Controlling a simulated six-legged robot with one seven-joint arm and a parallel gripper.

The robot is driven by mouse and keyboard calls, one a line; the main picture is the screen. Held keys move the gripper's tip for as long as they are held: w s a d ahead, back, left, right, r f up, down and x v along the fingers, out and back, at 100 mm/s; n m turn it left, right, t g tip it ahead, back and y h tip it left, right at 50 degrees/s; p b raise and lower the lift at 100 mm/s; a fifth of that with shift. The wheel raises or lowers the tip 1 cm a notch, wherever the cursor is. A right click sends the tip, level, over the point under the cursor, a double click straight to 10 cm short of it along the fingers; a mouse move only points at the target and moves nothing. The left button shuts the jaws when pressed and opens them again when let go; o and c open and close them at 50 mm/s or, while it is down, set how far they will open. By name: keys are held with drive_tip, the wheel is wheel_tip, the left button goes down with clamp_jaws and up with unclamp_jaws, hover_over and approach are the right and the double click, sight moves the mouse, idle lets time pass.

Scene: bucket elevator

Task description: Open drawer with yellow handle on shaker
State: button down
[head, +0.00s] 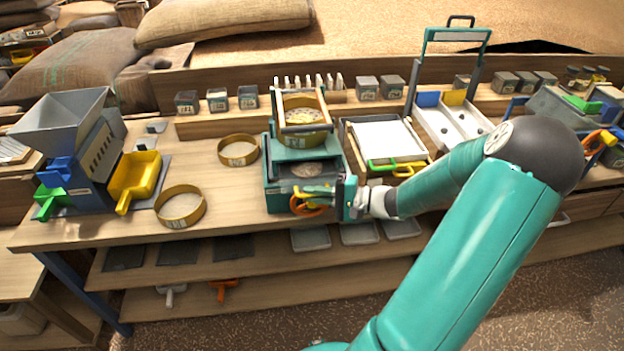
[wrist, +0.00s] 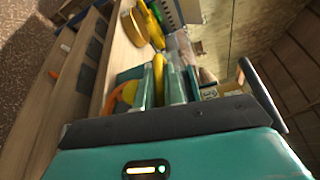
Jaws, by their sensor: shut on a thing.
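The teal shaker (head: 282,172) stands on the bench with a round sieve (head: 305,137) on top. Its front has a yellow handle (head: 300,193) with an orange handle (head: 307,210) just below it. My gripper (head: 318,190) reaches in from the right at the shaker's front, with its fingers around the yellow handle. In the wrist view, the yellow handle (wrist: 160,72) lies between the teal fingers of my gripper (wrist: 161,88), and the orange handle (wrist: 124,98) shows beside them. The fingers partly hide the shaker's front, so I cannot tell how far the drawer is out.
Loose sieve rings (head: 180,206) lie left of the shaker. A grey hopper machine (head: 62,125) with a yellow scoop-like tray (head: 135,178) stands at the far left. A white-topped tray unit (head: 385,138) with green and yellow handles is close on the right. The floor in front is clear.

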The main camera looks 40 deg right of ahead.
drive_tip(key=shift+s+a, duration=0.75)
drive_tip(key=shift+s, duration=0.3)
drive_tip(key=c, duration=1.8)
unclamp_jaws()
drive_tip(key=shift+o, duration=0.2)
drive_tip(key=v, duration=1.4)
drive_tip(key=shift+a, duration=0.15)
